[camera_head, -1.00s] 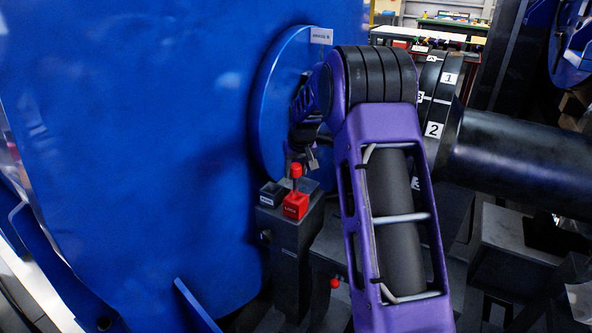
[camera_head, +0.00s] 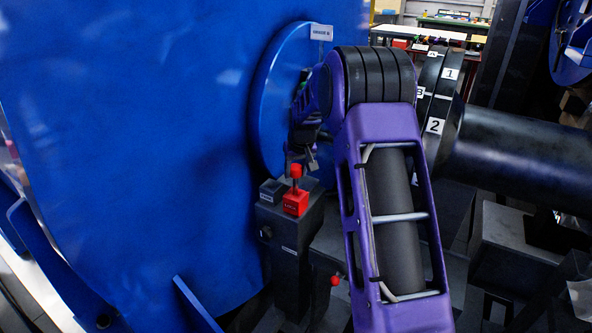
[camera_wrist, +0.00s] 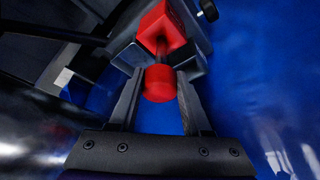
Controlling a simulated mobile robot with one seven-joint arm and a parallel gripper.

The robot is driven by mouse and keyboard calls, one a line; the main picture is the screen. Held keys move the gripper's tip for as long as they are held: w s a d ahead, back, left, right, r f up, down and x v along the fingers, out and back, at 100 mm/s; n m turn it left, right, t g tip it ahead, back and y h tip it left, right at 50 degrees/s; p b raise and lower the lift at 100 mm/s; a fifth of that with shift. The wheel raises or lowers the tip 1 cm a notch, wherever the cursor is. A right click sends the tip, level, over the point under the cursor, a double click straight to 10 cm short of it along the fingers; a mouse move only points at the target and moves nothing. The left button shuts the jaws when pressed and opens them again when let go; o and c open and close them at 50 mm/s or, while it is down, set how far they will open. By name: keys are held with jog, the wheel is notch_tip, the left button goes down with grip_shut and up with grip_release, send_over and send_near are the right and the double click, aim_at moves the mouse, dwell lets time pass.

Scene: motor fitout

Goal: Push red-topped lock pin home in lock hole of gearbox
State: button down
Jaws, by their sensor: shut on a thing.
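The red-topped lock pin (camera_head: 296,170) stands upright over the red block marked LOCK (camera_head: 295,204) on top of a dark post. In the wrist view the round red top (camera_wrist: 160,84) sits between the fingertips, with a short length of its shank showing between it and the red block (camera_wrist: 163,27). My gripper (camera_wrist: 159,87) is shut on the red top. In the head view my gripper (camera_head: 302,160) is small and partly hidden by my arm. The hole in the block is hidden from view.
A dark grey labelled block (camera_head: 271,191) sits close left of the red block. The large blue housing (camera_head: 150,130) and its round flange (camera_head: 268,110) rise behind and left. A numbered dark coupling (camera_head: 447,100) and thick shaft (camera_head: 520,160) lie right of my arm.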

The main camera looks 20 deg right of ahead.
aim_at(297, 178)
jog(key=shift+f+b, duration=1.35)
jog(key=shift+f, duration=1)
jog(key=shift+c, duration=1.4)
grip_release()
jog(key=p+v, duration=0.2)
jog(key=v, duration=1.5)
jog(key=shift+r, duration=0.3)
jog(key=s+a+b, duration=0.2)
jog(key=s+a, duration=0.6)
jog(key=shift+s+a, duration=0.25)
